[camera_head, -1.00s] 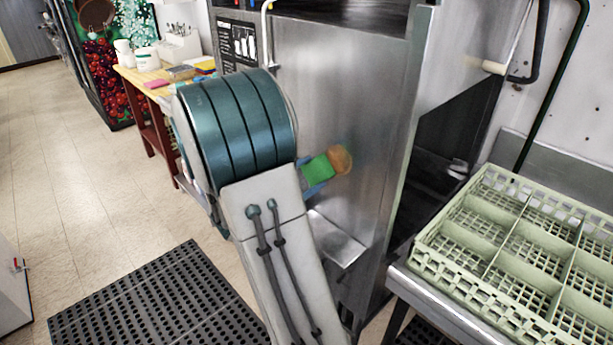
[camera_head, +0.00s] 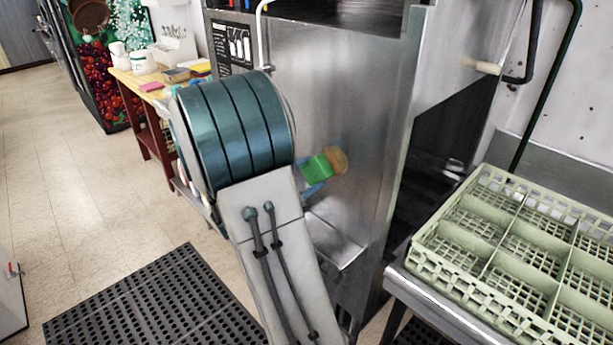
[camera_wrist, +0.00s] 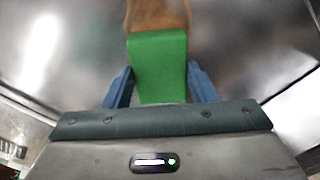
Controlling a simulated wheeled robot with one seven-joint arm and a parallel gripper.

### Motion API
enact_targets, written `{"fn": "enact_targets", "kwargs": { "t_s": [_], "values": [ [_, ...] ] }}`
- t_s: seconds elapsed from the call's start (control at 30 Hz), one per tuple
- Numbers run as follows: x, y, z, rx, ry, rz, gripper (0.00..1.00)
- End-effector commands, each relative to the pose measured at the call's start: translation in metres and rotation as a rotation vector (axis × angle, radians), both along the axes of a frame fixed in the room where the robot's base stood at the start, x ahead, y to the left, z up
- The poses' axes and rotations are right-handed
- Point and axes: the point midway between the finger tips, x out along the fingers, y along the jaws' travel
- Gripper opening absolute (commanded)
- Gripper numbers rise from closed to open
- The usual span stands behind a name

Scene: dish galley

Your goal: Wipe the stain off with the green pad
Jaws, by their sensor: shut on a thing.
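My gripper (camera_wrist: 161,88) is shut on the green pad (camera_wrist: 158,66), with a blue finger on each side of it. In the head view the green pad (camera_head: 317,168) shows at the end of my arm, in front of the steel panel of the machine. The stain (camera_head: 337,160) is an orange-brown patch on that upright panel, right at the pad's far end. In the wrist view the stain (camera_wrist: 156,14) shows just beyond the pad's far edge. The pad's far end is at the stain; I cannot tell whether it presses on the steel. My arm hides most of the gripper in the head view.
The steel machine (camera_head: 320,75) fills the middle. A pale green dish rack (camera_head: 470,290) stands on a counter at right. A wooden table (camera_head: 122,78) with containers and sponges is at back left.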

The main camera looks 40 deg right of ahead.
Motion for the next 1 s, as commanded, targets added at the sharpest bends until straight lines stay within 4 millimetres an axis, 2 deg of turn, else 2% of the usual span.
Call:
{"fn": "enact_targets", "kwargs": {
  "t_s": [0.57, 1.0],
  "values": [
    [0.0, -0.01, 0.0, -0.001, -0.001, 0.0, 0.33],
    [-0.034, -0.012, 0.0, -0.001, -0.002, -0.001, 0.33]
  ]
}}
